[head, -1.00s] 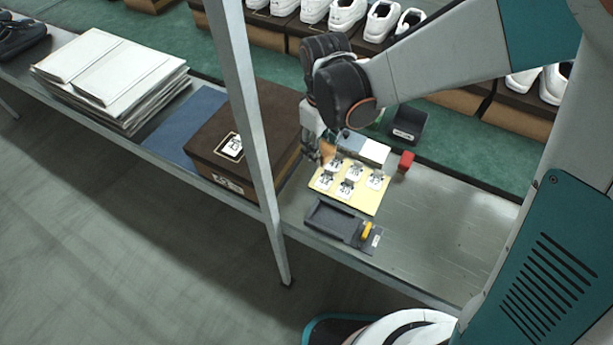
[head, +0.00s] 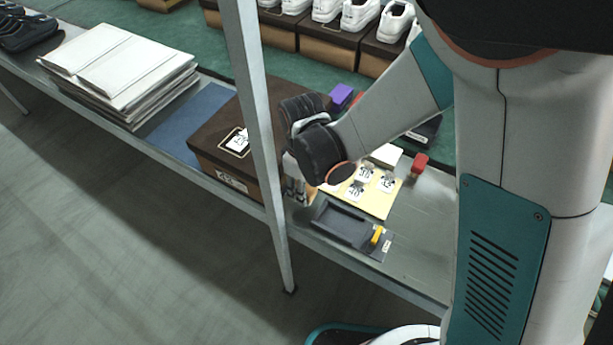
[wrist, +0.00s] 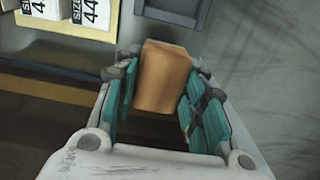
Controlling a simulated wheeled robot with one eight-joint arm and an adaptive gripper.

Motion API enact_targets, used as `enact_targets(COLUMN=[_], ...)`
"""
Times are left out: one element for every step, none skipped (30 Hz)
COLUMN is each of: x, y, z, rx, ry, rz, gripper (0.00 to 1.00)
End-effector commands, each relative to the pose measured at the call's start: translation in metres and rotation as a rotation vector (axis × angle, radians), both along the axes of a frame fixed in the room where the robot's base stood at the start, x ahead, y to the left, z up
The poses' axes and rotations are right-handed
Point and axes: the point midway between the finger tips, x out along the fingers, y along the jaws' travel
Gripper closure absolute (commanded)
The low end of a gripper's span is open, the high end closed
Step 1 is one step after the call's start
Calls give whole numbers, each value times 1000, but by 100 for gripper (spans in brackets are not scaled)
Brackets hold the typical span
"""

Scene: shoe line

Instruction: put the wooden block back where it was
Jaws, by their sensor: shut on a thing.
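The wooden block (wrist: 163,78) is a tan-orange block between the teal pads of my gripper (wrist: 160,100) in the wrist view. My gripper is shut on it. In the head view my gripper (head: 297,195) is low over the bench, between the brown shoe box and the yellow sheet. My wrist and the grey post hide most of it there, and the block can hardly be made out. Whether the block touches the bench cannot be told.
A dark grey tray (head: 340,222) with a yellow piece lies at the bench's front edge. A yellow sheet (head: 376,207) holds white labels. The brown shoe box (head: 212,151) stands left. A red block (head: 420,162) and a purple block (head: 341,95) stand behind. The grey post (head: 259,120) is close to my gripper.

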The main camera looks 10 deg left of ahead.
Motion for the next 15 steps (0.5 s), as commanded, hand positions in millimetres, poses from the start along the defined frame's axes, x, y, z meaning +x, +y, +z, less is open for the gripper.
enact_targets(x=[0, 0, 0, 0, 0, 0, 0, 0, 0, 0, 0, 1, 0, 0, 0], y=[0, 0, 0, 0, 0, 0, 0, 0, 0, 0, 0, 0, 0, 0, 0], z=[-8, -10, -11, -13, -14, -16, -18, -21, -25, -30, -35, -41, -46, -50, -54], rx=[0, 0, 0, 0, 0, 0, 0, 0, 0, 0, 0, 0, 0, 0, 0], ry=[0, 0, 0, 0, 0, 0, 0, 0, 0, 0, 0, 0, 0, 0, 0], rz=[0, 0, -1, -1, -1, -1, -1, -1, -1, -1, -1, -1, -1, -1, -1], gripper=[81, 81, 81, 81, 81, 81, 81, 81, 81, 81, 81, 81, 81, 81, 81])
